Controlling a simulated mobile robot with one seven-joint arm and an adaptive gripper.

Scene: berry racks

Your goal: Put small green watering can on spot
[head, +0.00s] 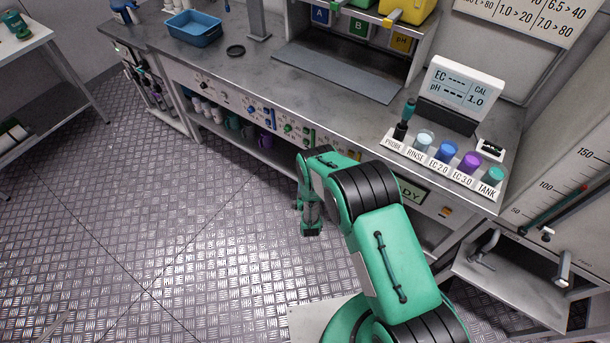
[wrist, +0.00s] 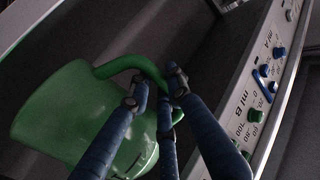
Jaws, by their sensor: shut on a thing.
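The small green watering can (wrist: 75,115) fills the left of the wrist view, tilted in the picture. Its green handle (wrist: 128,64) arches to the right between my fingertips. My gripper (wrist: 160,93) is shut on this handle. In the head view my gripper (head: 311,226) hangs low in front of the lower shelf of the bench; the can cannot be made out there. I cannot pick out a marked spot in either view.
The long grey bench (head: 340,100) carries a blue tray (head: 193,27), a black ring (head: 235,50), a meter (head: 463,88) and several labelled cups. Cups stand on the shelf beneath. A side table (head: 22,45) holds a green container (head: 17,27). The metal floor (head: 150,220) is clear.

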